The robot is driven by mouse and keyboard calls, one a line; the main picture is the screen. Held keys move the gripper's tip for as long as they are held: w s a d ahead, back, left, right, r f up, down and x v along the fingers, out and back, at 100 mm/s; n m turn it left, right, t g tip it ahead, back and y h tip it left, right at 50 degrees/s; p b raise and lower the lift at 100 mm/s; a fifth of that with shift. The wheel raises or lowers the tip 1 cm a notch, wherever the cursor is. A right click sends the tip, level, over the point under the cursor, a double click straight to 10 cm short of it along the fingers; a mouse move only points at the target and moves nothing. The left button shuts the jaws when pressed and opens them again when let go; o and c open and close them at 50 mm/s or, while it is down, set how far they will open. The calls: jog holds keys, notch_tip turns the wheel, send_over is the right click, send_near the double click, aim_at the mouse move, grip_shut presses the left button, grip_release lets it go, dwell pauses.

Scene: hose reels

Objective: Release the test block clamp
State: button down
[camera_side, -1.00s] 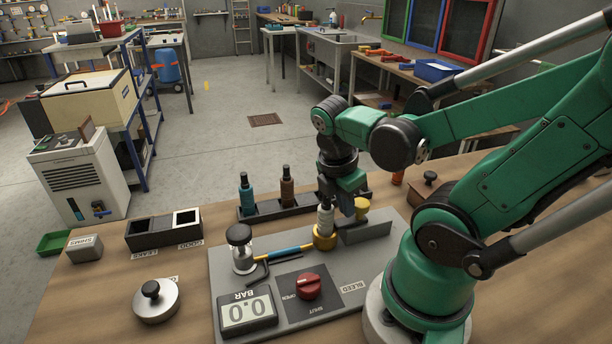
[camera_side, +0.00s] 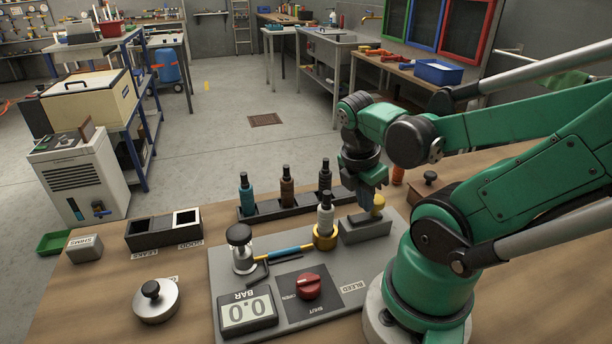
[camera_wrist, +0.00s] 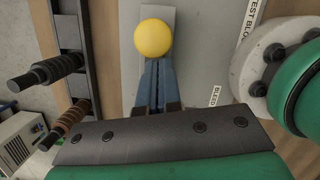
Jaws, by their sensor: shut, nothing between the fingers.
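The test block clamp (camera_side: 362,230) is a grey block on the grey plate, with a yellow ball knob (camera_side: 378,202) at its top. The knob also shows in the wrist view (camera_wrist: 153,38). A white-and-black fitting (camera_side: 326,212) stands upright in the brass socket (camera_side: 325,238), left of the clamp. My gripper (camera_side: 370,204) is right beside the knob, above the clamp. In the wrist view my fingers (camera_wrist: 155,68) are shut together and empty, their tips close to the ball. I cannot tell whether they touch it.
A dark rack (camera_side: 265,210) with several upright fittings stands behind the plate. A red bleed knob (camera_side: 308,286) and a gauge (camera_side: 247,312) reading 0.0 are at the front. A blue-and-yellow hose (camera_side: 290,250) runs into the socket. A two-bin tray (camera_side: 163,233) lies left.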

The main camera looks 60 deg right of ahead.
jog(key=v, duration=0.9)
jog(key=shift+r, duration=0.4)
jog(key=shift+a, duration=0.1)
